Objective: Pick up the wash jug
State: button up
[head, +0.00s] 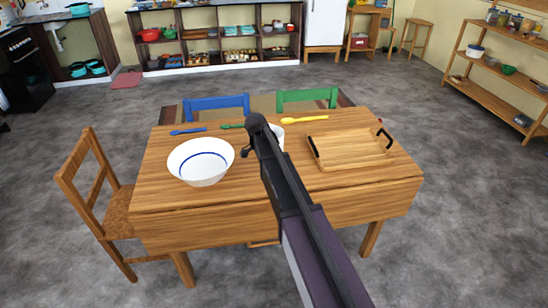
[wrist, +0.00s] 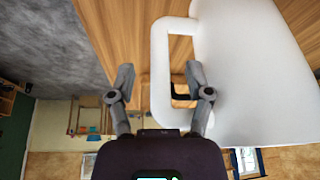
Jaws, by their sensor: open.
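The wash jug is white with a squared loop handle. In the wrist view its body (wrist: 250,75) fills the upper right and its handle (wrist: 160,70) stands out to the left. In the head view the jug (head: 281,137) is mostly hidden behind my gripper (head: 255,135) over the wooden table. In the wrist view my gripper (wrist: 160,82) is open. One finger is left of the handle's outer bar, the other right of it, in front of the handle opening and jug body. I cannot tell whether either finger touches the handle.
On the table (head: 235,200) are a white bowl (head: 201,173) with a blue ring, a wooden tray (head: 350,150) with black handles, and blue (head: 188,131), green (head: 231,126) and yellow (head: 303,120) spoons. Chairs stand around it, one wooden (head: 95,190) at the left.

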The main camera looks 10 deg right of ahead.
jog(key=shift+d+f, duration=0.15)
jog(key=shift+f, duration=0.2)
dwell(0.4)
grip_shut()
